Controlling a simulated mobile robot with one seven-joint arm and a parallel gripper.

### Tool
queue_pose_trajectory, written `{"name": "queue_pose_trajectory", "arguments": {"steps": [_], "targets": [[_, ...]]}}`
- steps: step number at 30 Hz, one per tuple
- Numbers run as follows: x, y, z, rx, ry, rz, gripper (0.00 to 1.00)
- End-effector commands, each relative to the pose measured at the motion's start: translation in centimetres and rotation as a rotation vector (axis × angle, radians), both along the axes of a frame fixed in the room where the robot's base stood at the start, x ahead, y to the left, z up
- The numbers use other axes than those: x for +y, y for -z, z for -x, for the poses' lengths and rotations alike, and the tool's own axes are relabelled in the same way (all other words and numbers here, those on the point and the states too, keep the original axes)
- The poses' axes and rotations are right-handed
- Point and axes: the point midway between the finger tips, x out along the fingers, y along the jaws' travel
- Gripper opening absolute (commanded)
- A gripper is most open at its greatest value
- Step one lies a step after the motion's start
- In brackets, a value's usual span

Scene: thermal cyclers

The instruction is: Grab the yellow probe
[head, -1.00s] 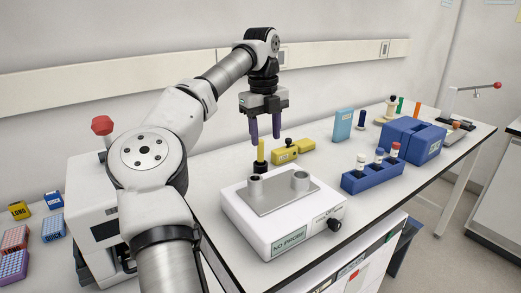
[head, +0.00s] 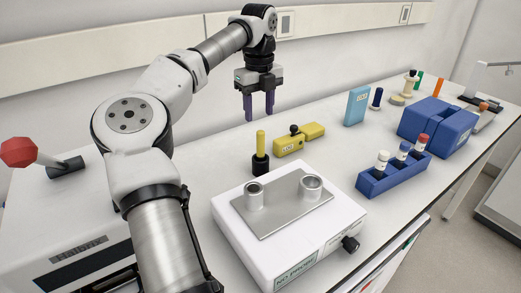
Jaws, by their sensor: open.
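The yellow probe (head: 261,143) stands upright in a black base (head: 260,165) on the bench, behind the white instrument. My gripper (head: 258,113) points down with its purple fingers apart and nothing between them. In the picture it hangs just above the probe's top and appears apart from it; how far behind or in front it is, I cannot tell. The white instrument (head: 288,243) carries a metal plate with two round sockets (head: 254,197), and both look empty. Its front label is partly cut off by the frame edge.
A yellow box with a black knob (head: 299,141) lies right of the probe. A blue rack (head: 392,178) with capped tubes, a light blue box (head: 357,106) and a larger blue case (head: 437,125) stand further right. A white machine (head: 60,235) with a red-knobbed lever is at left.

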Motion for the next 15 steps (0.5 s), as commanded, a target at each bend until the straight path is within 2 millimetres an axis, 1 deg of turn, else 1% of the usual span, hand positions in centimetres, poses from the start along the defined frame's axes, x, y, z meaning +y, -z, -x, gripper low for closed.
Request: {"name": "queue_pose_trajectory", "arguments": {"steps": [1,3,6,11,15], "targets": [[0.0,0.9,0.1,0.004,0.003,0.001,0.47],[0.0,2.0,0.0,0.003,0.002,0.001,0.47],[0.0,3.0,0.0,0.002,0.000,0.001,0.47],[-0.1,3.9,-0.2,0.002,0.001,0.000,0.47],[-0.3,5.7,-0.8,0.004,0.002,0.001,0.47]]}}
